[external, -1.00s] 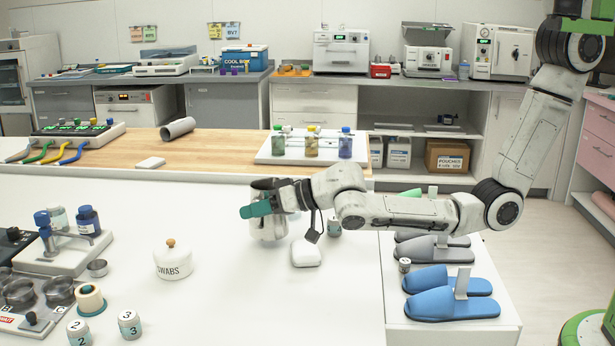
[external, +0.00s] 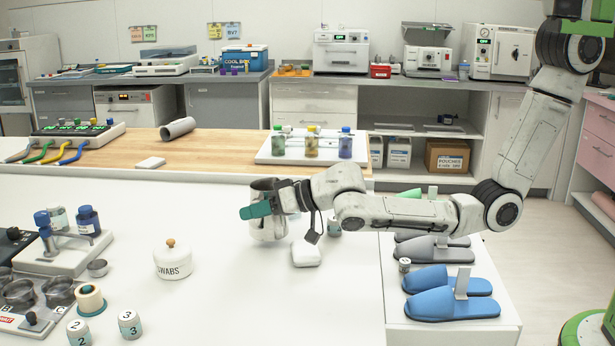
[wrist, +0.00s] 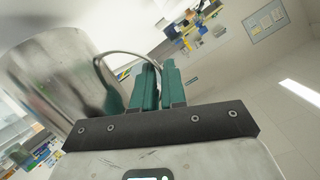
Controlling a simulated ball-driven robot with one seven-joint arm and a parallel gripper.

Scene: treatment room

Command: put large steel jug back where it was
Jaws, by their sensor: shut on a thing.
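The large steel jug (external: 266,222) is on or just above the white table, right of the swabs jar; I cannot tell whether its base touches. It looks upright. My gripper (external: 256,210) reaches it from the right, with teal fingers at its upper body. In the wrist view the jug's shiny body (wrist: 65,75) fills the left side, and its thin curved handle runs to the fingers. The teal fingers (wrist: 152,88) are shut on the handle. The fingers and wrist hide part of the jug in the external view.
A white rounded block (external: 306,253) lies close to the right of the jug. A small labelled cup (external: 334,226) stands behind it. The lidded swabs jar (external: 173,261) stands to the left. Slippers (external: 452,306) lie on a lower surface at right. The table's front middle is clear.

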